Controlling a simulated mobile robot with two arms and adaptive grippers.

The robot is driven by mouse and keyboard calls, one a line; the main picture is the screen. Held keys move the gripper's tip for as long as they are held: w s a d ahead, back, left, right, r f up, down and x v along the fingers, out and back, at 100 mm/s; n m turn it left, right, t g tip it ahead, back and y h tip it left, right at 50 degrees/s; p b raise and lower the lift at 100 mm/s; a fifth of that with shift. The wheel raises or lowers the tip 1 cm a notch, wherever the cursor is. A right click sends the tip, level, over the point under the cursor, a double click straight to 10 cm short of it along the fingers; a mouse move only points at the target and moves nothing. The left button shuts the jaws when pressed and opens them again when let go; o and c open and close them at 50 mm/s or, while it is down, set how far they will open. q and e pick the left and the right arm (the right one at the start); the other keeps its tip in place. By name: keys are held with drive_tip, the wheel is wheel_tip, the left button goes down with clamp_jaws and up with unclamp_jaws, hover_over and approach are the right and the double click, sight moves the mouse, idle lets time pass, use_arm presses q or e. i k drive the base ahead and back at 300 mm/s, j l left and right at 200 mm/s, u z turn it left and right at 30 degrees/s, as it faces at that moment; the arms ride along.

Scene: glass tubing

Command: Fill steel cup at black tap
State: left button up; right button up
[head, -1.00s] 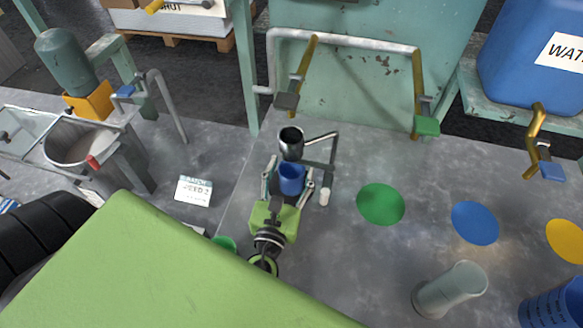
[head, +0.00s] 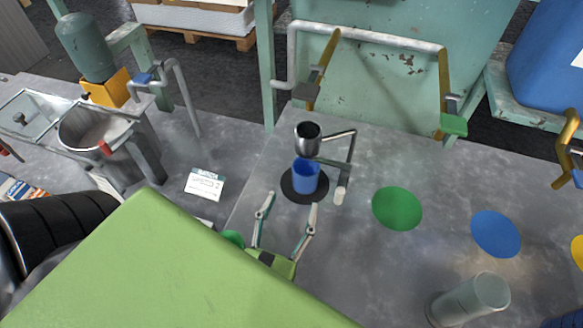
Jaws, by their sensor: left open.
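The tap with the dark paddle (head: 305,91) hangs from the pipe behind. My left gripper (head: 288,213) is open and empty, its fingers on the near side of the blue cup and apart from it. My right gripper is not in view.
Green (head: 397,208) and blue (head: 496,233) discs lie to the right, with a grey cylinder (head: 470,298) in front. A green-paddled tap (head: 453,125) stands behind. A label card (head: 204,185) and a steel basin (head: 100,133) are left. Bench between the discs is clear.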

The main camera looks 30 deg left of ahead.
sight(308, 91)
drive_tip(key=k+l, duration=0.75)
drive_tip(key=k, duration=0.15)
